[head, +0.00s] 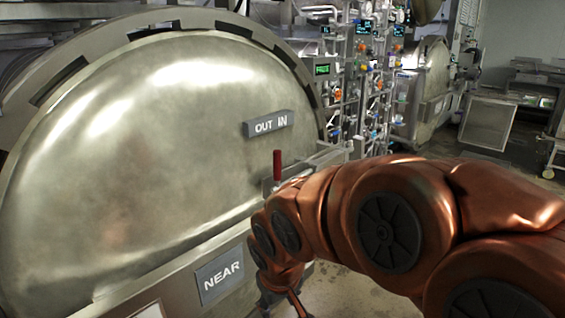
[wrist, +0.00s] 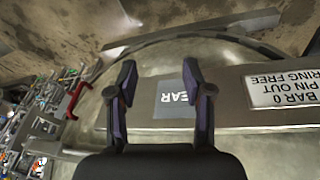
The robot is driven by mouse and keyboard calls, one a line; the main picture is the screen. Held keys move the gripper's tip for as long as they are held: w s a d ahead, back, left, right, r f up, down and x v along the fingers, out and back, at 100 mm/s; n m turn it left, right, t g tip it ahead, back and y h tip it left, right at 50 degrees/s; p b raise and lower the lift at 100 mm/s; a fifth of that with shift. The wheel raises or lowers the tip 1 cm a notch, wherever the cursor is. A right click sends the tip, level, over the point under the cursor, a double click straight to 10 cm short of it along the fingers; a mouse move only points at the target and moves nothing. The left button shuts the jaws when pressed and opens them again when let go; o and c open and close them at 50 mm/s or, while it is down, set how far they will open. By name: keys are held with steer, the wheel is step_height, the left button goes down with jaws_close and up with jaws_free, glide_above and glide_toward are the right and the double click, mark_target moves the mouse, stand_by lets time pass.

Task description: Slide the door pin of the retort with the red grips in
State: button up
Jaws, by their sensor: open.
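The near retort's big round metal door (head: 130,150) fills the left of the head view. An "OUT IN" plate (head: 268,124) is fixed on it. The door pin's red grip (head: 277,165) stands upright below that plate, beside a metal bracket; its lower part is hidden by my arm. I cannot tell how far the pin is in. In the wrist view the red grip (wrist: 76,99) shows at the left, outside the fingers. My gripper (wrist: 158,76) is open and empty, apart from the grip, in front of the "NEAR" plate (wrist: 176,99).
A white sign reading "BAR 0 PIN OUT RING FREE" (wrist: 285,90) is right of the fingers in the wrist view. Piping with valves and gauges (head: 365,85) stands behind the door's right edge. Another retort (head: 430,80) stands farther back, with open floor before it.

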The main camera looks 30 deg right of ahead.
steer(key=w+d+r+t, duration=0.2)
steer(key=w+d+t, duration=0.25)
steer(key=w, duration=0.55)
steer(key=t+y+b, duration=0.2)
steer(key=t+b, duration=0.1)
steer(key=t, duration=0.8)
glide_toward(280, 161)
steer(key=w, duration=0.4)
steer(key=shift+w+a+r+n, duration=0.1)
steer(key=shift+r+n, duration=0.05)
steer(key=shift+n, duration=0.25)
steer(key=shift+w+a+p, duration=0.15)
steer(key=shift+w+p, duration=0.4)
steer(key=shift+w, duration=3)
jaws_close()
